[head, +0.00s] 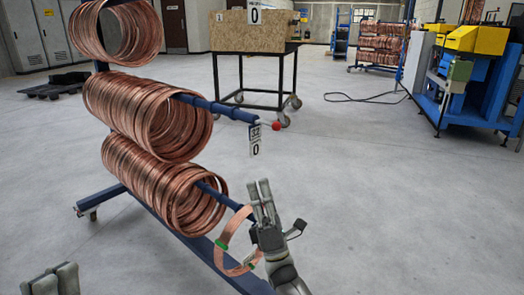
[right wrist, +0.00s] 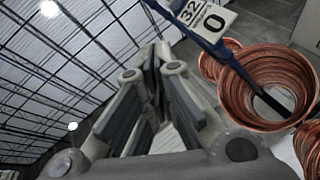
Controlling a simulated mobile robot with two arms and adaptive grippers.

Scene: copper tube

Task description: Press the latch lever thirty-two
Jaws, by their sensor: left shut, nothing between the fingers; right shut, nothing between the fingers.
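The latch lever, ending in a red ball knob (head: 276,126), sits at the tip of the middle blue rack arm (head: 222,106). A white label reading 32 over 0 (head: 255,140) hangs beside it and also shows at the top of the right wrist view (right wrist: 207,20). My right gripper (head: 261,184) is shut and empty, below the label and knob and apart from them in the picture. Its closed fingers (right wrist: 155,58) point upward in the right wrist view, where the red knob is not visible. My left gripper (head: 62,272) is shut at the bottom left, far from the lever.
Copper coils hang on the middle arm (head: 150,115) and lower arm (head: 160,185). A copper ring with green bands (head: 224,238) is close beside my right gripper, partly overlapping the lower arm's end. A wooden box (head: 250,35) on a wheeled table stands behind.

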